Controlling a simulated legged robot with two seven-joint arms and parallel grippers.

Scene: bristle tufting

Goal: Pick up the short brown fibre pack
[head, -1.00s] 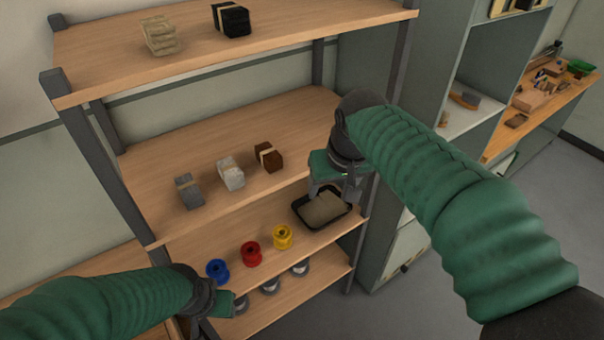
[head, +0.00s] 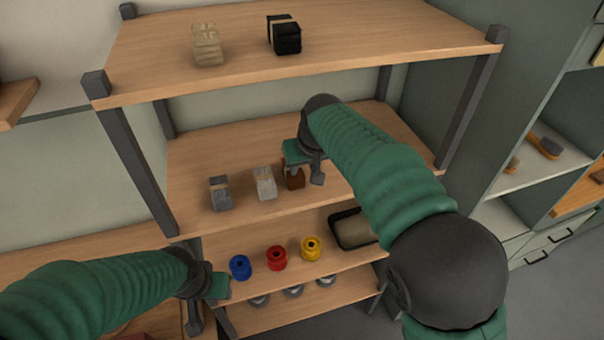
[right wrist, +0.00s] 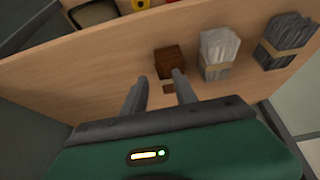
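The short brown fibre pack (head: 295,182) stands on the middle shelf, at the right end of a row of packs. It is partly hidden by my right gripper (head: 304,178) in the head view. In the right wrist view the brown pack (right wrist: 169,61) lies just beyond the tips of my right gripper (right wrist: 160,76), closer to the right-hand finger. The fingers are apart with nothing held between them. My left gripper (head: 206,312) is low at the left, near the lower shelves. Its fingers look apart and empty.
A white pack (head: 265,184) and a grey pack (head: 220,194) stand left of the brown one. The top shelf (head: 370,40) carries a beige pack (head: 207,45) and a black pack (head: 287,37). Blue, red and yellow spools (head: 311,248) and a black tray (head: 343,238) are below.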

